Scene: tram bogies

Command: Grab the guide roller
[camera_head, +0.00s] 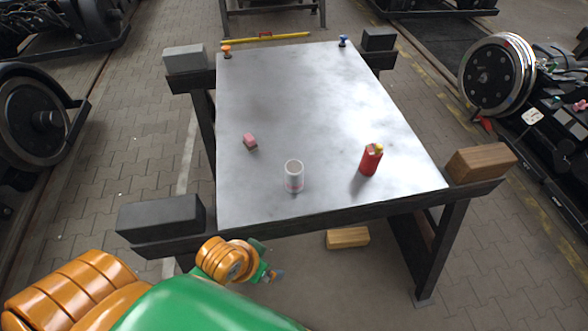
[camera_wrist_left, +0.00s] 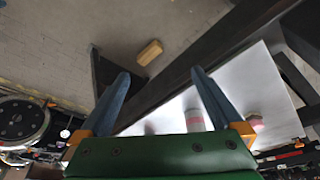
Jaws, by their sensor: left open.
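On the metal table (camera_head: 290,100) stands a white hollow cylinder (camera_head: 294,177) with a reddish band, upright near the front edge. It looks most like the guide roller, though I cannot be sure. A red cylinder with a yellow top (camera_head: 371,160) stands to its right, and a small pink block (camera_head: 250,141) lies to its left. My left gripper (camera_head: 268,273) is below and in front of the table's front edge, partly hidden by my arm. In the left wrist view its two fingers (camera_wrist_left: 160,73) are apart with nothing between them. My right gripper is not in view.
Blocks sit on the table frame's corners, a black one (camera_head: 162,216) front left and a brown one (camera_head: 487,161) front right. An orange item (camera_head: 227,51) and a blue item (camera_head: 343,41) stand at the far edge. A wooden block (camera_head: 347,237) lies on the floor.

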